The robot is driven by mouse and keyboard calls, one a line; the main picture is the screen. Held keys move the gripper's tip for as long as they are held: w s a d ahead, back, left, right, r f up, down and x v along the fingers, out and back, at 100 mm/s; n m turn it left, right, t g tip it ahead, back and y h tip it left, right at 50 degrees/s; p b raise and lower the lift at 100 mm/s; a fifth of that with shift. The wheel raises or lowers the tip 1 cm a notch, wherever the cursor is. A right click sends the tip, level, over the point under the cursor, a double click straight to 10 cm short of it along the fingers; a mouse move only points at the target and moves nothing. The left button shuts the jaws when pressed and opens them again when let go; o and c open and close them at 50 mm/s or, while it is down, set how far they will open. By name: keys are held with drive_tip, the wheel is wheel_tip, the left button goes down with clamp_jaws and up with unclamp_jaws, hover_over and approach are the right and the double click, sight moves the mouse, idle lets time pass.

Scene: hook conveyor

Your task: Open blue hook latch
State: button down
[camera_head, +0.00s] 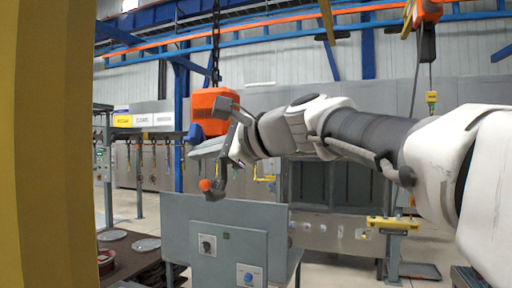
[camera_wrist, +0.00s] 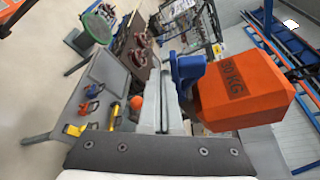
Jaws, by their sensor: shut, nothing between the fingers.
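A blue hook latch part (camera_head: 193,133) sits at the lower left of an orange block (camera_head: 212,104) hanging from a dark chain. In the wrist view the blue part (camera_wrist: 187,68) projects from the left side of the orange block (camera_wrist: 245,90), marked "30 KG". My gripper (camera_head: 197,151) is just below the blue part in the head view. In the wrist view my gripper (camera_wrist: 163,82) is shut and empty, its tip close to the lower left of the blue part. Whether they touch cannot be told. The hook's inner side is hidden.
An orange ball (camera_head: 205,184) on a dark lever is below my gripper. A grey control panel (camera_head: 175,225) with knobs stands underneath. A yellow post (camera_head: 40,140) fills the left edge. Another orange hoist (camera_head: 428,10) hangs at upper right, above my arm.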

drive_tip(key=shift+r+m+g+p, duration=0.3)
drive_tip(key=shift+r+m+p, duration=0.25)
drive_tip(key=shift+m, duration=0.25)
drive_tip(key=shift+r, duration=0.2)
drive_tip(key=shift+f, duration=0.1)
